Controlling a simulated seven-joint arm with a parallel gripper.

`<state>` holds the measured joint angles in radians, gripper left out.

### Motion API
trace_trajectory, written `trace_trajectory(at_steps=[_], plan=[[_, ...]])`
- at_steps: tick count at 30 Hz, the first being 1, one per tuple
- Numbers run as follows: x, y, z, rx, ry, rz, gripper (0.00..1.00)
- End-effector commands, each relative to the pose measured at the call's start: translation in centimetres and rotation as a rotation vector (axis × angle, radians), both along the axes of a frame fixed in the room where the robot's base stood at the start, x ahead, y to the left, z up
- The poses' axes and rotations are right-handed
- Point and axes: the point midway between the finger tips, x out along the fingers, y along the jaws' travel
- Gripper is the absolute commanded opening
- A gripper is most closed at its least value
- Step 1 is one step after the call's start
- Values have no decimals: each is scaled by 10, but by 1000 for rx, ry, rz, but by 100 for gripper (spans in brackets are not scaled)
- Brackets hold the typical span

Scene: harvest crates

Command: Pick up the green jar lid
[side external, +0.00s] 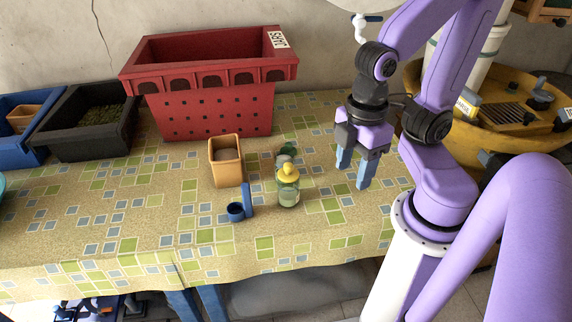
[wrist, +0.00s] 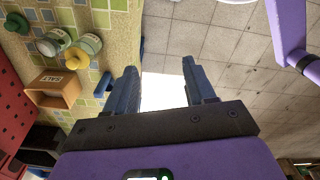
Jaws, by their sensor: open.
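A red crate (side external: 210,112) stands behind, black (side external: 88,145) and blue crates at left. The front tabletop is mostly clear.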

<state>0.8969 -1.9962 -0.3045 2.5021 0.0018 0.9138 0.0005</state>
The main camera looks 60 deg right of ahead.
Motion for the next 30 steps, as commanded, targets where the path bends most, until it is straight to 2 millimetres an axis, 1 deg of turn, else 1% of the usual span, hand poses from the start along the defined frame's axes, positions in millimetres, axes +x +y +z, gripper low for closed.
trace_trajectory(at_steps=[9,10,11,12,13,20,23,26,29,30], plan=[[0,0,0,0,0,0,54],[0,0,0,0,0,0,61],[0,0,0,0,0,0,71],[0,0,0,0,0,0,84],[0,0,0,0,0,0,89],[0,0,0,0,0,0,89],[3,1,0,-1,1,-22,89],[16,4,1,-1,2,-110,89],[40,8,2,-3,5,-275,89],[52,9,2,-4,7,-356,89]])
